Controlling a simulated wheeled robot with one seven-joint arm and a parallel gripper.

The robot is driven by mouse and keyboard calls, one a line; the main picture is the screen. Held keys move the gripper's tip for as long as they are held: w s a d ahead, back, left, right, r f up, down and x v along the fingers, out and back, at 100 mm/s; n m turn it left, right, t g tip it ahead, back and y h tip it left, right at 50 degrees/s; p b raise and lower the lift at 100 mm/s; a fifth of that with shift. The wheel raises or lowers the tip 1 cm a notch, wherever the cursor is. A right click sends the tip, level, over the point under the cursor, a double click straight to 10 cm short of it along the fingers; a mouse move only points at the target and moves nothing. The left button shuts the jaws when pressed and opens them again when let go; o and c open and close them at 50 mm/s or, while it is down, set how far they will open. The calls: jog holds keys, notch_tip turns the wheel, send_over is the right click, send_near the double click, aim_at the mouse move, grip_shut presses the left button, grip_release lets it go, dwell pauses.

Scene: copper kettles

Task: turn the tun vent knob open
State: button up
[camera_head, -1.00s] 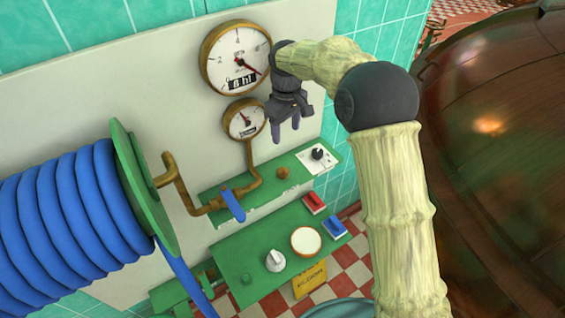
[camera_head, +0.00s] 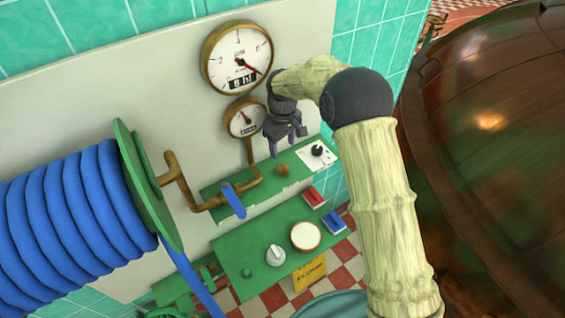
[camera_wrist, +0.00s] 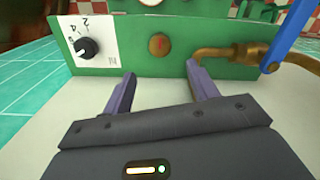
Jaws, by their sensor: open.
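A black knob (camera_head: 317,150) with a pointer sits on a white marked plate at the right end of the upper green shelf. The knob also shows in the wrist view (camera_wrist: 87,48), upper left, with its plate's marks. A white knob (camera_head: 275,258) sits on the lower green panel. I cannot read which one is labelled as the tun vent. My gripper (camera_head: 284,149) is open and empty above the upper shelf, left of the black knob in the head view. In the wrist view its two purple fingers (camera_wrist: 161,70) point towards a round brass button (camera_wrist: 158,46), apart from it.
Two gauges (camera_head: 237,57) hang on the wall behind my gripper. A brass pipe with a blue lever (camera_head: 233,201) is at the left of the shelf. Red (camera_head: 314,197) and blue (camera_head: 333,222) switches are below. A blue hose reel (camera_head: 65,215) and a large copper vessel (camera_head: 490,160) flank the area.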

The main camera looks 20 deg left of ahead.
aim_at(283, 167)
notch_tip(283, 167, down, 10)
jog(key=p, duration=0.2)
jog(key=shift+p, duration=0.4)
jog(key=c, duration=1)
